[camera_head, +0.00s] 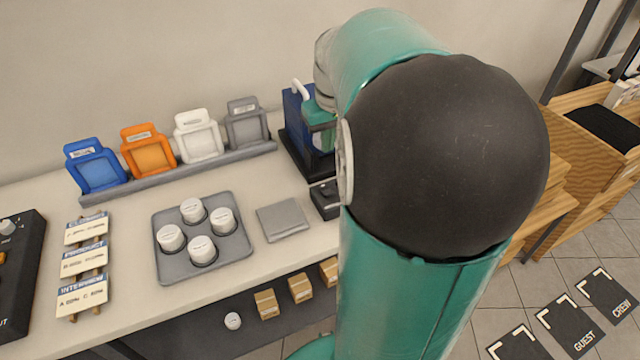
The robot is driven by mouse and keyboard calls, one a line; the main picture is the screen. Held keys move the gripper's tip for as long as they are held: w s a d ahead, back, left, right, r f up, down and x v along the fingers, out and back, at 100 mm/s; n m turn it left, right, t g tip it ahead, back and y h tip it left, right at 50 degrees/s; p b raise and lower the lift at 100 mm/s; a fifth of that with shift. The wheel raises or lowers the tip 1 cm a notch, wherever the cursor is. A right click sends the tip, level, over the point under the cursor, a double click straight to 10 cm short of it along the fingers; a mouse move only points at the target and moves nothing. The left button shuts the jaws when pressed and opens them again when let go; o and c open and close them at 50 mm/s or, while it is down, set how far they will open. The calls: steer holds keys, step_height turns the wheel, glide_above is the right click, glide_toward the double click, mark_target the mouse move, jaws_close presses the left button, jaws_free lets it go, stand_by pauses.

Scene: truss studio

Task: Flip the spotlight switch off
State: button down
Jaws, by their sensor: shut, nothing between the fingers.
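No part is clearly marked as the spotlight switch. A small black box with a knob on top (325,201) sits at the bench's right end, partly covered by my arm. Behind it stands a dark blue and black device (296,125) with a white lever-like piece (300,90) at its top; my arm covers its right side. A black control panel with knobs (14,275) is cut off at the left edge. My large teal arm fills the middle right, reaching toward the back wall. I cannot make out my gripper or its fingers.
The bench (125,190) holds a grey tray (160,268) with several white round pots, a grey pad (283,219), a label rack (85,262) and a rail (180,172) of coloured frames. Boxes (301,287) lie below. Wooden shelving (590,160) and floor signs (572,328) are right.

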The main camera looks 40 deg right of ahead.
glide_above(324, 193)
step_height(324, 193, down, 10)
steer(key=shift+d+r, duration=0.1)
steer(key=shift+r, duration=0.15)
steer(key=f, duration=0.2)
steer(key=s+f, duration=0.1)
steer(key=f, duration=0.1)
steer(key=shift+s+f, duration=0.1)
steer(key=shift+s+a+f, duration=0.3)
steer(key=shift+s+f, duration=0.15)
steer(key=shift+f, duration=0.15)
steer(key=shift+w, duration=0.1)
steer(key=shift+w+d+r, duration=0.2)
steer(key=shift+w+r, duration=0.15)
steer(key=shift+w, duration=0.3)
steer(key=shift+r, duration=0.1)
